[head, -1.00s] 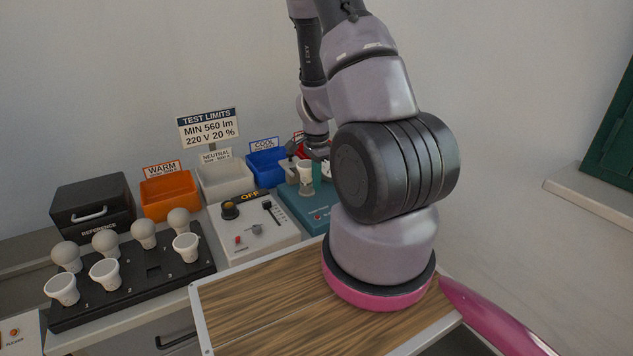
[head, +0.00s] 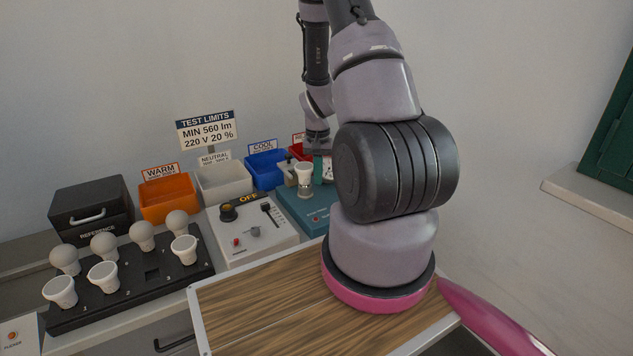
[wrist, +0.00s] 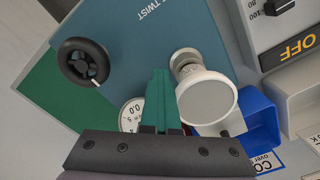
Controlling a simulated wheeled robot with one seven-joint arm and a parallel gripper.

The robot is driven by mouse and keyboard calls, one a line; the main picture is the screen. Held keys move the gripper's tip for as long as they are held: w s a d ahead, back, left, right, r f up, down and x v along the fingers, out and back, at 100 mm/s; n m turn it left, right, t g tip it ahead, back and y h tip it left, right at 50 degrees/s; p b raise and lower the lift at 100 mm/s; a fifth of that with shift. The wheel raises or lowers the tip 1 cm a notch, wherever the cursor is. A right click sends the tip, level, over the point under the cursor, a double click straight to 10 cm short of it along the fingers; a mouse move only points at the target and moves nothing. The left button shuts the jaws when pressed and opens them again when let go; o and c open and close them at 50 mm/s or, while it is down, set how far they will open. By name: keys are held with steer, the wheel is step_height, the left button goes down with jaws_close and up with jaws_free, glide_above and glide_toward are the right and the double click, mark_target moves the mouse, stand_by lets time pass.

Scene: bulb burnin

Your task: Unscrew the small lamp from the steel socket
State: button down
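The small lamp (head: 304,172), white with a flared head, stands upright in the steel socket (head: 304,190) on the teal test box (head: 300,205). In the wrist view the lamp (wrist: 207,98) shows its round face, with the socket (wrist: 184,58) beyond it. My gripper (wrist: 160,75) has teal fingers that lie side by side with no clear gap. They are empty and beside the lamp, apart from it. In the head view my wrist is above and behind the lamp, and the fingertips cannot be made out.
A black knob (wrist: 83,62) stands on the test box. Blue (head: 266,168), white (head: 226,182) and orange (head: 167,198) bins stand left of it. A control box (head: 250,236) reads OFF. A black rack (head: 130,290) holds several bulbs. The wooden board (head: 260,306) is clear in front.

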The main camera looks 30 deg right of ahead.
steer(key=w+n, duration=0.1)
steer(key=n, duration=0.1)
steer(key=w+n, duration=0.1)
steer(key=n, duration=0.2)
steer(key=w+n, duration=0.1)
steer(key=n, duration=0.1)
steer(key=shift+w+d+n, duration=0.1)
steer(key=shift+w+n, duration=0.2)
steer(key=shift+w, duration=0.05)
steer(key=n, duration=0.1)
steer(key=w+n, duration=0.1)
steer(key=n, duration=0.3)
steer(key=shift+w+d, duration=0.25)
steer(key=shift+w, duration=0.05)
steer(key=c, duration=1.3)
jaws_free()
steer(key=shift+d, duration=0.15)
